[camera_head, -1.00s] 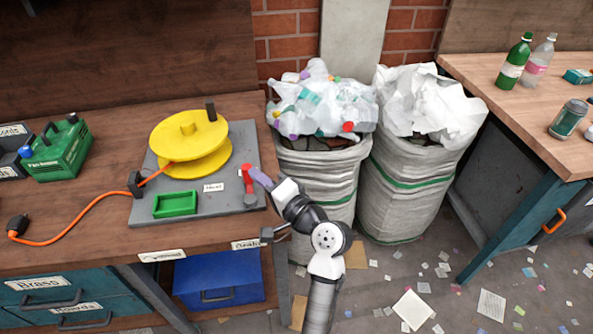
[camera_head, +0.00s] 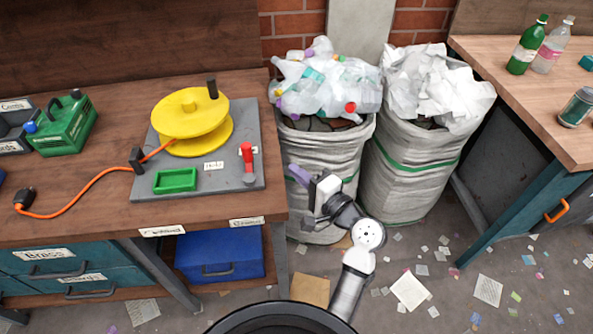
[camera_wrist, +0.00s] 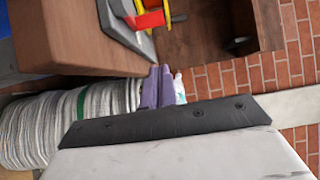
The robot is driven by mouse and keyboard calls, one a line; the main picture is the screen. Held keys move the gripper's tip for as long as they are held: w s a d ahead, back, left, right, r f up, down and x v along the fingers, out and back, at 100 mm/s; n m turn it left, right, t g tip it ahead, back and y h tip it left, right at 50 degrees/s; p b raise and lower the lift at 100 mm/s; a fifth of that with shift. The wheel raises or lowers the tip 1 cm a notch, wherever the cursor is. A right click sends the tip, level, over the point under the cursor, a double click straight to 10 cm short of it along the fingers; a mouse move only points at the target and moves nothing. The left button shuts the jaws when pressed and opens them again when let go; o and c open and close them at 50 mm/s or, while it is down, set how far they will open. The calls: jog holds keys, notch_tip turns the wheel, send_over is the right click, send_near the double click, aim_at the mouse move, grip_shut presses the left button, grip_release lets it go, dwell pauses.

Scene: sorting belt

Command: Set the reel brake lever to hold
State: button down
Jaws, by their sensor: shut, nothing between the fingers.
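The reel brake lever (camera_head: 247,157) has a red handle and a grey pivot on the right part of the grey base plate (camera_head: 219,181). Its handle points away, toward the back of the bench. The yellow reel (camera_head: 190,113) stands on the same plate, with a label (camera_head: 213,166) that seems to read Hold between reel and lever. My gripper (camera_head: 297,174) has purple fingers, is shut and empty, and is to the right of the bench edge, apart from the lever. In the wrist view the fingers (camera_wrist: 157,87) are together, and the red lever (camera_wrist: 147,19) shows at the top.
A green tray (camera_head: 175,180) and an orange cord (camera_head: 85,192) are on the left of the lever. A green box (camera_head: 62,127) stands farther left. Full sacks (camera_head: 318,165) stand beside the bench, near my gripper. Scraps litter the floor.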

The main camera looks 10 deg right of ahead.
aim_at(249, 153)
jog(key=p+x, duration=0.2)
jog(key=x, duration=0.5)
jog(key=shift+w+a+r, duration=0.1)
jog(key=shift+a+r, duration=0.1)
jog(key=shift+a, duration=0.05)
jog(key=shift+w+a+p, duration=0.15)
jog(key=shift+a+p, duration=0.35)
jog(key=shift+a, duration=0.65)
jog(key=shift+w+a+f, duration=0.1)
jog(key=shift+a+f, duration=0.1)
jog(key=shift+a, duration=0.35)
